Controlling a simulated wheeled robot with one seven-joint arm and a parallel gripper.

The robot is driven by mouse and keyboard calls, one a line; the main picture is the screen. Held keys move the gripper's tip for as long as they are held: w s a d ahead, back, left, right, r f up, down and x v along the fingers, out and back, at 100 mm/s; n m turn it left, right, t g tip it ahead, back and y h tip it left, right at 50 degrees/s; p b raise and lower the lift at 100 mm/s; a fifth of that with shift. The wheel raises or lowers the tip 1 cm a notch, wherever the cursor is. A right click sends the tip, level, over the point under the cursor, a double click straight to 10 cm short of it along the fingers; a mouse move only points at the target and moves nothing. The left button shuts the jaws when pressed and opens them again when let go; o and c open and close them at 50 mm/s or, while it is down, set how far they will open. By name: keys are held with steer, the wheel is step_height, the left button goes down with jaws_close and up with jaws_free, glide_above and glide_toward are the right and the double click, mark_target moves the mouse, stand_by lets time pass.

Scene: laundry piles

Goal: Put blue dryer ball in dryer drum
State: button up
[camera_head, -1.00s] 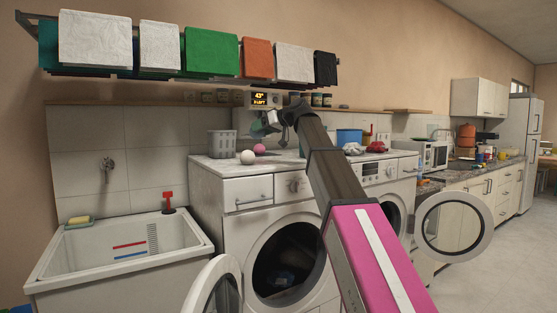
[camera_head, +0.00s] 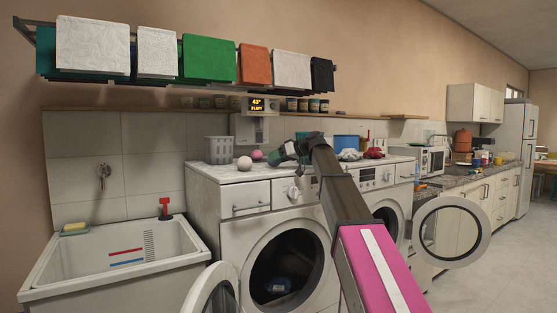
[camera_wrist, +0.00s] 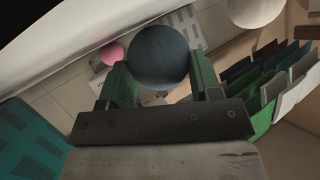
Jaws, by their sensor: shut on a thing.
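My gripper (camera_wrist: 160,85) is shut on a dark blue ball (camera_wrist: 159,57), held between its two green fingers in the wrist view. In the head view my gripper (camera_head: 282,153) is low over the top of the left machine, and the ball is hard to make out. The left front-loading machine has an open round drum (camera_head: 286,262) with a small blue item (camera_head: 279,285) inside. Its door (camera_head: 214,292) is swung open to the left. The right machine's drum (camera_head: 388,218) is partly hidden by my arm, and its door (camera_head: 452,236) is open to the right. I cannot tell which is the dryer.
A white ball (camera_head: 244,163), a pink ball (camera_head: 257,155) and a grey basket (camera_head: 220,150) are on the left machine's top. A sink (camera_head: 125,258) stands to the left. A towel rack (camera_head: 210,82) hangs above. Cloths (camera_head: 350,155) lie on the right machine.

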steer(key=shift+f, duration=0.2)
steer(key=shift+f, duration=0.2)
steer(key=o, duration=0.9)
